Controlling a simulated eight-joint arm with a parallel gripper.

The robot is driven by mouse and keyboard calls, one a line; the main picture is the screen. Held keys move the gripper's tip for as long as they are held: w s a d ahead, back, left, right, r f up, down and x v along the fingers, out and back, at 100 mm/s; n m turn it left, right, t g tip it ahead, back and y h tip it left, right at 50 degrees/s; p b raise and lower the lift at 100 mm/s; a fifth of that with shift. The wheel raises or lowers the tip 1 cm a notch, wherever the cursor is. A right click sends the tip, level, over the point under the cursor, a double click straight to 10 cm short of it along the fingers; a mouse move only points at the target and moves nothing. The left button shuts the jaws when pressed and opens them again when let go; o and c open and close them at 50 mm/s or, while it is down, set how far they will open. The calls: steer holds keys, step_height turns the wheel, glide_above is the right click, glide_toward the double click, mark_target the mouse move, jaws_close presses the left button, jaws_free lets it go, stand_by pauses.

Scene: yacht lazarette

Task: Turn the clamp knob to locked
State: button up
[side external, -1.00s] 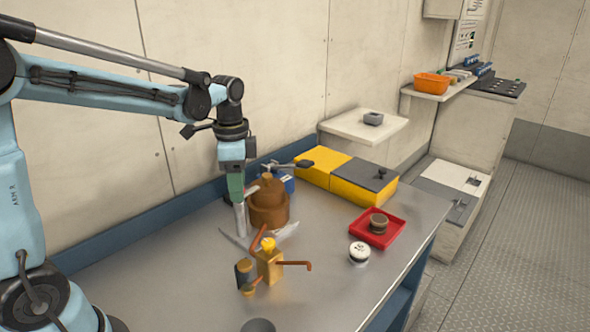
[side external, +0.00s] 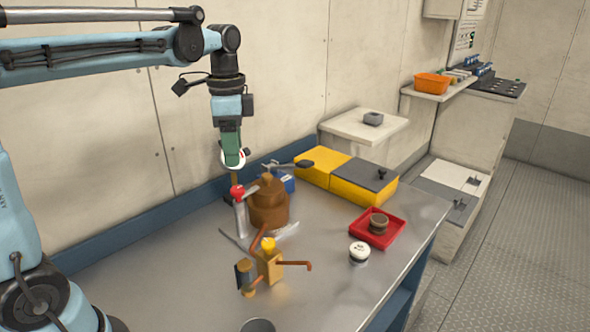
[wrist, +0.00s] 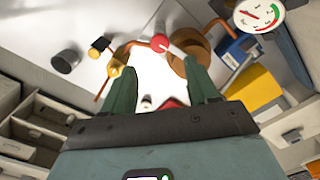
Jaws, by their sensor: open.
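The clamp knob (side external: 237,191) is a red knob on top of a grey upright clamp stand, left of a brown rounded housing (side external: 268,208). It also shows in the wrist view (wrist: 160,42), with a pale lever pointing from it towards the housing. No locked mark is readable. My gripper (side external: 232,163) hangs above the knob, pointing down and apart from it. In the wrist view its two green fingers (wrist: 163,85) are spread with nothing between them.
A round dial gauge (wrist: 259,15) is near the wall. A yellow-brass fitting with copper pipes (side external: 268,262) stands in front of the clamp. A red tray (side external: 356,235), a white-topped jar (side external: 359,253) and a yellow box (side external: 320,163) lie to the right. The bench front is mostly clear.

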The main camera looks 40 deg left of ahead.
steer(key=shift+r, duration=1.75)
steer(key=s+d+f+n+t, duration=0.7)
steer(key=s+f+n, duration=0.1)
steer(key=f, duration=0.2)
steer(key=shift+s+f, duration=0.3)
steer(key=shift+f, duration=0.05)
